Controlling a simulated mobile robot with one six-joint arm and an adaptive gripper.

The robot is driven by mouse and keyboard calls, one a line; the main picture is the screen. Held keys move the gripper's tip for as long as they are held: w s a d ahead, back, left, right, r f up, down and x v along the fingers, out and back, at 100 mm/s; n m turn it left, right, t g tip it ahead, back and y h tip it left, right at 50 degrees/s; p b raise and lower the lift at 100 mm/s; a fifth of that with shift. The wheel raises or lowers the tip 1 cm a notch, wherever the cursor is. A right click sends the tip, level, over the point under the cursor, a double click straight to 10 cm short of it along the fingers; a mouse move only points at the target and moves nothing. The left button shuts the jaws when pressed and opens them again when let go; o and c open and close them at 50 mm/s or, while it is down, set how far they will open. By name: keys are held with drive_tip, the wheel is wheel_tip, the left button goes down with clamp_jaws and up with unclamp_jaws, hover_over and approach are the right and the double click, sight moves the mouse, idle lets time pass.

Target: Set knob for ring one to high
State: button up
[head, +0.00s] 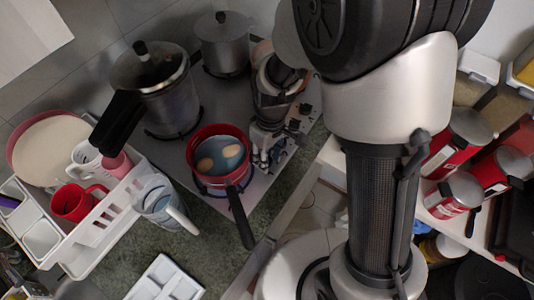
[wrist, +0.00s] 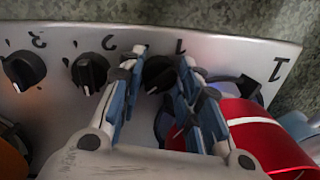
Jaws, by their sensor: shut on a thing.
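The knob for ring one (wrist: 158,72) is black and sits on the stove's metal panel, beside a small upside-down "1". My gripper (wrist: 166,57) has one finger on each side of this knob and is shut on it. In the head view my gripper (head: 266,158) is at the stove's front right, beside the red pan (head: 218,156). The knob itself is hidden there.
Knob two (wrist: 90,70) and knob three (wrist: 24,68) are to the left in the wrist view. The red pan's side (wrist: 262,140) is close to my right finger. A big pot (head: 160,95) and a grey pot (head: 222,42) stand on the stove.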

drive_tip(key=shift+m, duration=0.3)
idle(0.4)
drive_tip(key=o, duration=1)
drive_tip(key=shift+o, duration=0.2)
